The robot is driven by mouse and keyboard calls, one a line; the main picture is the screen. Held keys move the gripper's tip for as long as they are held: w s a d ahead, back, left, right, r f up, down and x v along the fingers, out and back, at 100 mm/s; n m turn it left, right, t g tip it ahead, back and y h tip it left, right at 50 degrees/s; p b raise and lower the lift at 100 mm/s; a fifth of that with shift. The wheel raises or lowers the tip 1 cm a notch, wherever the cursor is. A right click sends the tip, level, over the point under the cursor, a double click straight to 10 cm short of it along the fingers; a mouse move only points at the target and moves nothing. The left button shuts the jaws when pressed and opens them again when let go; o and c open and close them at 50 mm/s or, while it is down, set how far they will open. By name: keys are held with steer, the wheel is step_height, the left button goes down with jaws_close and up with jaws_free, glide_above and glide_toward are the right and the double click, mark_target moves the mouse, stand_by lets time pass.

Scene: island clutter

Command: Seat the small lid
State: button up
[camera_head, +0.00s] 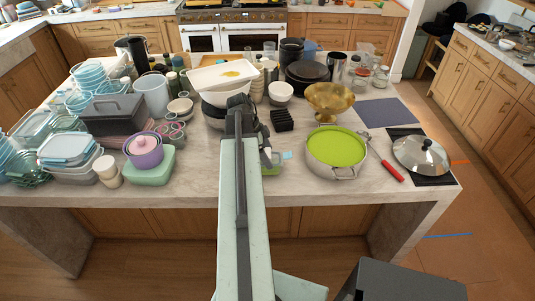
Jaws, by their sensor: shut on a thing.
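My gripper (267,157) is at the end of my arm, low over the middle of the island near its front. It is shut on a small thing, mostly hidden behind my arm. A small pale-blue piece (287,155) shows just right of the fingers and looks like the edge of the small lid. A small green container (271,170) shows just below the gripper, partly hidden by my arm. I cannot tell whether the lid touches the container.
Right of the gripper stands a large pot (334,172) with a green top. A steel lid with a black knob (420,155) lies farther right. A black rack (282,120) stands behind. Stacked containers crowd the left. The front counter strip (390,190) is clear.

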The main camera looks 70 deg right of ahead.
steer(key=shift+f, duration=0.3)
steer(key=o, duration=1.3)
steer(key=shift+r, duration=0.1)
steer(key=p+v, duration=0.7)
steer(key=v, duration=0.1)
